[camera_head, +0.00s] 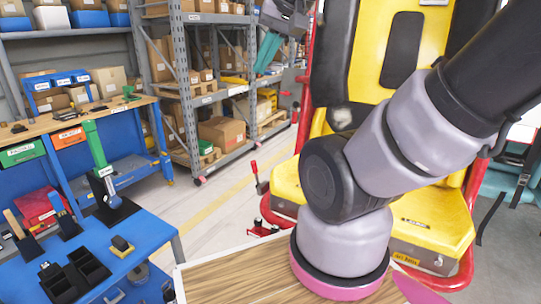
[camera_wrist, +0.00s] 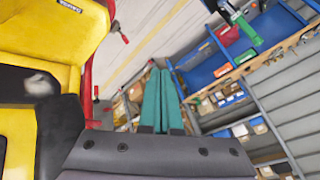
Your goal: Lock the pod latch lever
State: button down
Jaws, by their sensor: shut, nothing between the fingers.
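The pod is a yellow seat (camera_head: 430,232) with black pads in a red tube frame (camera_head: 306,75); it also shows in the wrist view (camera_wrist: 60,30). A small red-handled lever (camera_head: 254,168) stands roughly upright at the left of the seat base; it appears in the wrist view (camera_wrist: 123,37) too. A second red knob (camera_wrist: 96,91) shows lower along the frame there. I cannot tell which is the latch lever or whether it is locked. My gripper (camera_head: 266,58) is beside the upper frame, apart from both. Its teal fingers (camera_wrist: 162,100) are shut and empty.
My arm covers much of the seat. A blue workbench (camera_head: 130,225) with black trays and tools stands at the left. Shelves with boxes (camera_head: 223,133) stand behind. A wooden top (camera_head: 225,275) lies in front.

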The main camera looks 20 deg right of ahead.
jog(key=shift+w, duration=0.15)
jog(key=w+d+f+m+g, duration=0.4)
jog(key=w+f, duration=0.4)
jog(key=w, duration=0.4)
jog(key=w+d+f+m+g, duration=0.1)
jog(key=w+d+f+m, duration=0.35)
jog(key=w, duration=0.85)
jog(key=w+d+f+h, duration=0.1)
jog(key=w+d+f, duration=0.1)
jog(key=f, duration=0.5)
jog(key=w+d+f+g, duration=0.1)
jog(key=w+d+f, duration=0.1)
jog(key=f, duration=0.5)
jog(key=shift+w+d+f+m+g+h, duration=0.25)
jog(key=shift+d+m+h, duration=0.2)
jog(key=shift+d, duration=0.4)
send_over(256, 174)
jog(key=w+d, duration=0.2)
notch_tip(256, 174, down, 11)
jog(key=shift+s, duration=0.25)
